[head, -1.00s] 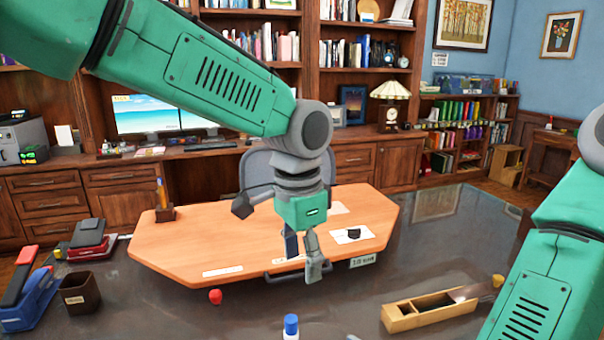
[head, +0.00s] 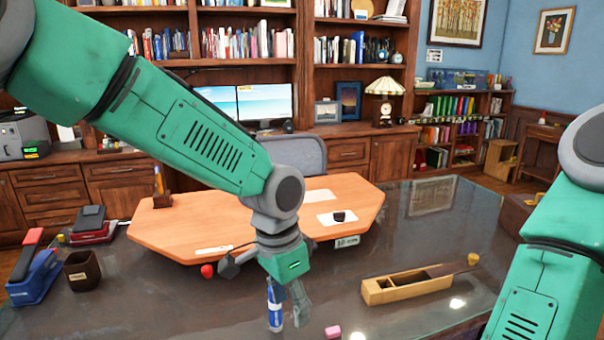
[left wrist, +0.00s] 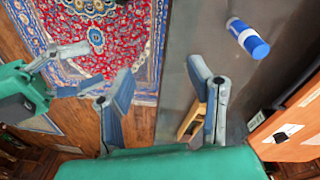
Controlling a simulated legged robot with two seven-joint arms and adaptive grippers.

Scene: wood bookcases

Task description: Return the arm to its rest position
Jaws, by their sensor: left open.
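My left gripper (head: 287,312) hangs over the dark desk (head: 400,250) in the head view, fingers pointing down. It is open and empty; its spread fingers also show in the left wrist view (left wrist: 165,88). A blue-and-white bottle (head: 275,316) stands by it in the head view, partly overlapped by the gripper. In the left wrist view the bottle (left wrist: 248,38) lies outside the fingers, apart from them. My right arm comes in at the right of the head view, its gripper out of that frame. In the left wrist view my right gripper (left wrist: 85,66) shows with its fingers apart.
An orange desk top piece (head: 350,190) lies behind the gripper. A stapler (head: 35,272) and brown cup (head: 82,271) stand left. A red item (head: 207,271) is close to my wrist.

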